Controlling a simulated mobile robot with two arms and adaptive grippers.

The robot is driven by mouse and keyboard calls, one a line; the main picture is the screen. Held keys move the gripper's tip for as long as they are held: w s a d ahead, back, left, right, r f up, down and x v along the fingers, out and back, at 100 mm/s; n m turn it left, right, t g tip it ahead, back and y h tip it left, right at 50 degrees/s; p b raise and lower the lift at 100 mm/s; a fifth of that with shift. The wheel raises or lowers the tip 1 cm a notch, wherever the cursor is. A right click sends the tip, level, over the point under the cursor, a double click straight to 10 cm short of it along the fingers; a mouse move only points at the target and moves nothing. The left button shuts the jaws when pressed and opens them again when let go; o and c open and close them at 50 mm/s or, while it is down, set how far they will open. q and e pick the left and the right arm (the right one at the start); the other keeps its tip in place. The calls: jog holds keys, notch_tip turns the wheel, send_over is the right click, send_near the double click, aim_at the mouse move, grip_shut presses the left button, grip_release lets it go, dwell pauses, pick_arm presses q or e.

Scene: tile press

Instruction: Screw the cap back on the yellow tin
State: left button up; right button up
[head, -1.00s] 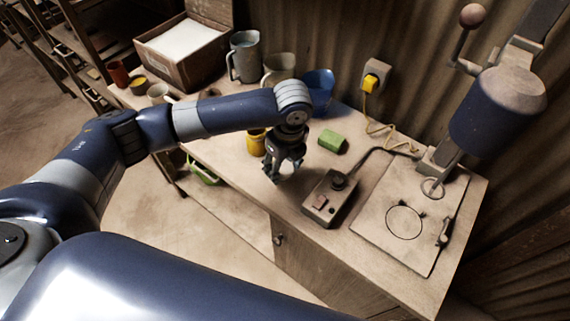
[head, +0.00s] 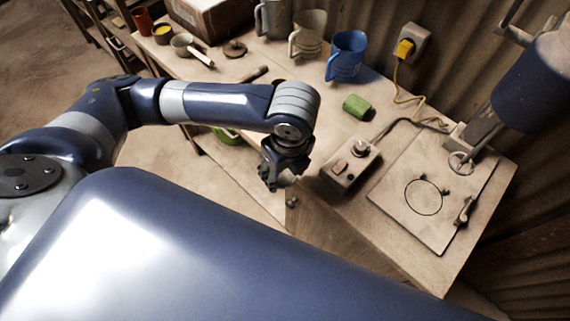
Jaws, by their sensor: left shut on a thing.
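The yellow tin (head: 278,81) is almost wholly hidden behind my left arm; only a sliver of its top shows above the arm on the worktable. My left gripper (head: 268,182) points down near the table's front edge, in front of the tin and apart from it. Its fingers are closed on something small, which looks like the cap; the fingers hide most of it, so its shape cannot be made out. My right gripper is not in view.
On the worktable (head: 330,215) stand a green block (head: 356,106), a control box (head: 350,167), a blue mug (head: 345,56) and a beige mug (head: 308,34). A press plate (head: 405,215) lies at the right. A dark disc (head: 235,49) lies at the back left.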

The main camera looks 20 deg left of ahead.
pick_arm(q)
jog(key=shift+w+a+r+n, duration=0.15)
jog(key=shift+a+r+n, duration=0.05)
jog(key=shift+n, duration=0.35)
jog(key=shift+w+a+r+n, duration=0.1)
jog(key=shift+a+r+n, duration=0.1)
jog(key=shift+n, duration=0.35)
jog(key=r+n, duration=0.1)
jog(key=n, duration=0.2)
jog(key=a+r+n, duration=0.1)
jog(key=n, duration=0.2)
jog(key=w+a+r+n+g, duration=0.1)
jog(key=n, duration=0.2)
jog(key=shift+r, duration=0.2)
notch_tip(320, 180, up, 6)
jog(key=a+n+g+h, duration=0.1)
jog(key=a+n, duration=0.1)
jog(key=n, duration=1.1)
jog(key=shift+w+f, duration=0.15)
jog(key=shift+w, duration=0.2)
